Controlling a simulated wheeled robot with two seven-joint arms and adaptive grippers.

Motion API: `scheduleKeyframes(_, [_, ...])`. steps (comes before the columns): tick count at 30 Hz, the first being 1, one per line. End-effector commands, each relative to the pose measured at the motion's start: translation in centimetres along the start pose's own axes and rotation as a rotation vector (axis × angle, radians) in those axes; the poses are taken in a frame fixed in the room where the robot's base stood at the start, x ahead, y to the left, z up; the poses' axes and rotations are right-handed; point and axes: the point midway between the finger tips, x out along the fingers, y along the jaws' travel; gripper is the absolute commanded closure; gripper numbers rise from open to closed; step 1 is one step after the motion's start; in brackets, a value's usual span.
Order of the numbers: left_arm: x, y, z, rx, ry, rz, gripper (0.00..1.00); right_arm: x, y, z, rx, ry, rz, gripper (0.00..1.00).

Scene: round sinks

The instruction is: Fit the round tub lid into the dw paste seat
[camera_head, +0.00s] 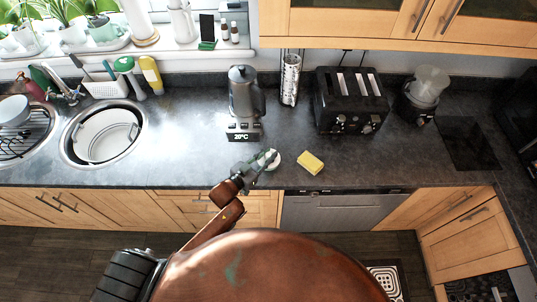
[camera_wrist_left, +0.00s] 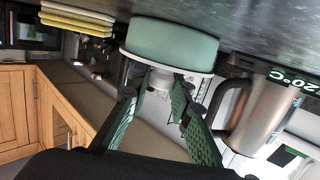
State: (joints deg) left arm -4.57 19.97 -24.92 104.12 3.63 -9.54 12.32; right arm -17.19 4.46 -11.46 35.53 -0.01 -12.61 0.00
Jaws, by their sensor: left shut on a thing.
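My left gripper (camera_head: 266,159) reaches over the counter and is shut on the small knob of a white round lid (camera_head: 275,161). In the left wrist view, which is upside down, the fingers of the left gripper (camera_wrist_left: 164,82) close on the knob of the white lid (camera_wrist_left: 132,53). A pale green round tub (camera_wrist_left: 172,41), which looks like the paste seat, stands on the counter directly under the lid. The lid's rim lies across the tub's mouth; I cannot tell whether it is fully seated. The tub is hidden in the head view. My right gripper is not in view.
A yellow sponge (camera_head: 310,163) lies just right of the lid. A metal kettle (camera_head: 243,92) on a 20°C base (camera_head: 243,131) stands behind it. A black toaster (camera_head: 350,101) is at the back right. Two round sinks (camera_head: 135,112) are at left. Counter between sinks and kettle is clear.

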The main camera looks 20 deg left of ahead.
Motion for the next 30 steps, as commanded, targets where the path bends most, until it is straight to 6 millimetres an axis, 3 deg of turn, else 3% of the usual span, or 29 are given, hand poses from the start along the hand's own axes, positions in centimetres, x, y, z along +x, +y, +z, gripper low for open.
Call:
scheduleKeyframes(3, [0.0,0.0,0.0,0.000,0.000,0.000,0.94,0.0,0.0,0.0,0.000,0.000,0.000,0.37])
scheduleKeyframes(4, [0.0,0.0,0.0,0.000,0.000,0.000,0.80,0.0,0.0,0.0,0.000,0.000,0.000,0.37])
scheduleKeyframes(13, [0.0,0.0,0.0,0.000,0.000,0.000,0.60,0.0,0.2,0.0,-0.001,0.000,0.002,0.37])
scheduleKeyframes(23, [-0.4,0.0,0.1,0.000,-0.001,0.000,0.60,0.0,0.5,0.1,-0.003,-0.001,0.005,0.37])
scheduleKeyframes(30, [-4.3,0.0,0.2,-0.001,-0.003,-0.001,0.60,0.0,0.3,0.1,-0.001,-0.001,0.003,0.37])
